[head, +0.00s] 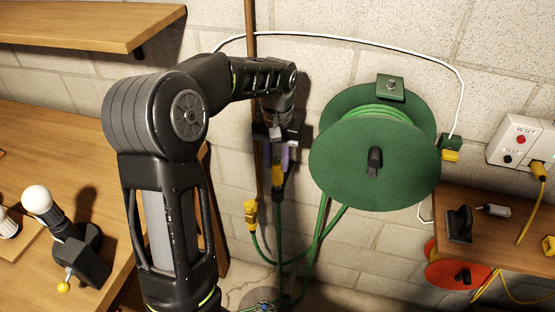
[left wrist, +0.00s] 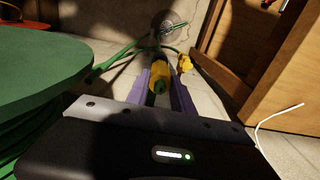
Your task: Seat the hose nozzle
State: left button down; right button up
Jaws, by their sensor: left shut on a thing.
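My left gripper (head: 279,168) hangs in front of the block wall, left of the green hose reel, pointing down. Its purple fingers are shut on the hose nozzle, a dark and yellow piece (left wrist: 160,78) with green hose running down from it. In the left wrist view the nozzle sits between the two fingers (left wrist: 161,92). A second yellow fitting (head: 250,212) is beside a brown upright post, left of and lower than the gripper; it also shows in the left wrist view (left wrist: 184,63). The nozzle's upper part is partly hidden by the fingers. My right gripper is not seen.
The green hose reel (head: 350,165) stands out from the wall close right of the gripper. Green hoses (head: 318,232) hang down to the floor near a round drain (head: 265,306). A wooden bench (head: 75,140) is at left, a shelf (head: 500,215) at right.

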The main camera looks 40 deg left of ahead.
aim_at(277, 171)
pick_arm(q)
jog(key=shift+f, duration=0.2)
dwell(0.5)
jog(key=shift+f+b, duration=1.25)
jog(key=shift+f, duration=0.55)
jog(key=c, duration=1)
grip_release()
